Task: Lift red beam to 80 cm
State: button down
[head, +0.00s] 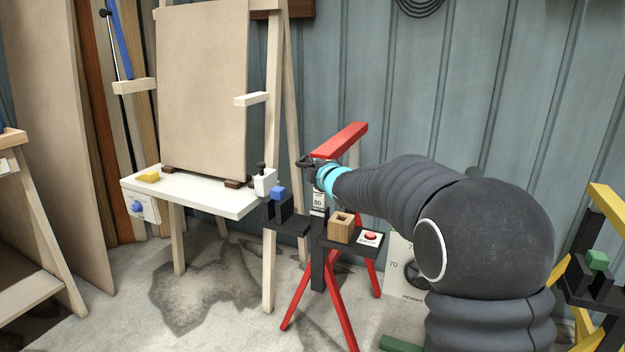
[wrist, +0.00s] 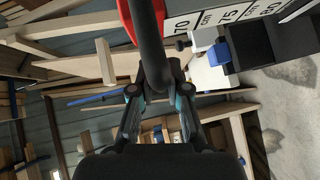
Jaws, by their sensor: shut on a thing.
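The red beam (head: 342,140) lies level on top of a stand with red legs (head: 344,318), running back to the right. In the wrist view the red beam (wrist: 126,22) shows at the top, left of a dark bar (wrist: 150,45). My gripper (head: 309,163) is at the near left end of the beam, shut on this dark bar beside it. In the wrist view the fingers (wrist: 158,92) close around the bar. A white height scale (head: 318,201) with an 80 mark is on the stand's post; the wrist view shows part of the scale (wrist: 215,17). My arm hides part of the stand.
A wooden block with a hole (head: 341,228) and a red button (head: 371,237) sit on the stand's black shelf. A height dial panel (head: 403,265) is partly behind my arm. A white table (head: 215,203) with an easel board (head: 202,90) stands left. A yellow stand (head: 607,208) is right.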

jog(key=shift+r, duration=0.75)
jog(key=shift+f, duration=0.1)
jog(key=c, duration=1.1)
grip_release()
jog(key=shift+f, duration=0.15)
jog(key=shift+c, duration=0.2)
jog(key=v, duration=1.2)
jog(key=shift+f, duration=0.1)
